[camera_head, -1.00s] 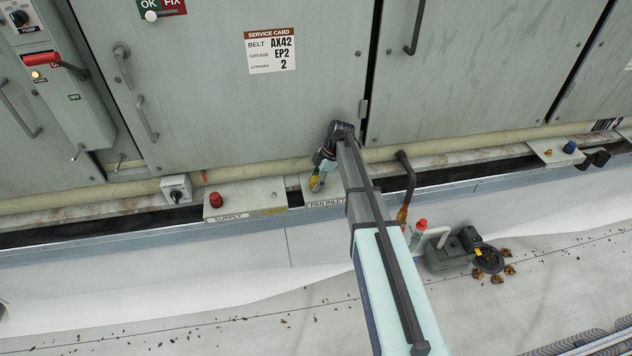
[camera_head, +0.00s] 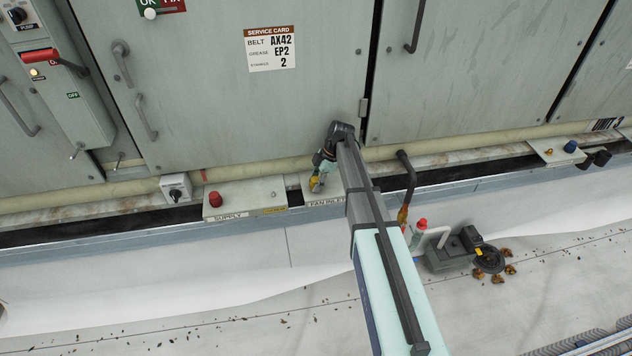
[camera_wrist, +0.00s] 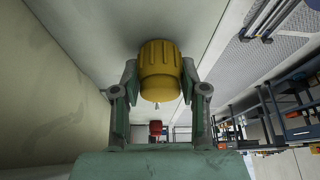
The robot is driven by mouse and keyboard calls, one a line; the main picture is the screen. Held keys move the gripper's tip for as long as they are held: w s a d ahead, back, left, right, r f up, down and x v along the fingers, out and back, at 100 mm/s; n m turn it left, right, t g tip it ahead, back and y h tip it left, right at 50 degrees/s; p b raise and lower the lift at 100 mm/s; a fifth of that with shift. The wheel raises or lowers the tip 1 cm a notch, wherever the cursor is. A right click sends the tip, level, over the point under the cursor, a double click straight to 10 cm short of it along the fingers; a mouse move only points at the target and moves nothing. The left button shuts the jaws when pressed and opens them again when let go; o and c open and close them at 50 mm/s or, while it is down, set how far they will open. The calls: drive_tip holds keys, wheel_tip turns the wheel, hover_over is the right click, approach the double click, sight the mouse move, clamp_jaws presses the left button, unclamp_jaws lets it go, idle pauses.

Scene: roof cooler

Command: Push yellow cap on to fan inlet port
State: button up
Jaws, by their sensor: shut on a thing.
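The yellow cap (camera_wrist: 160,72) is ribbed and sits between the fingers of my gripper (camera_wrist: 160,88) in the wrist view. My gripper is shut on it, with one finger on each side. In the head view my gripper (camera_head: 318,182) is low at the fan inlet plate (camera_head: 328,203), with a bit of the yellow cap (camera_head: 315,184) showing. The cap's far end is close to the pale plate surface; whether it is seated on the port cannot be told. The port itself is hidden behind the cap.
Left of the fan inlet is the supply plate (camera_head: 245,197) with a red cap (camera_head: 215,199). A blue cap (camera_head: 570,146) is on a plate at the right.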

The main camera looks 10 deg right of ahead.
drive_tip(key=shift+f, duration=0.2)
drive_tip(key=o, duration=0.7)
drive_tip(key=shift+p+v, duration=1.55)
drive_tip(key=shift+v, duration=4)
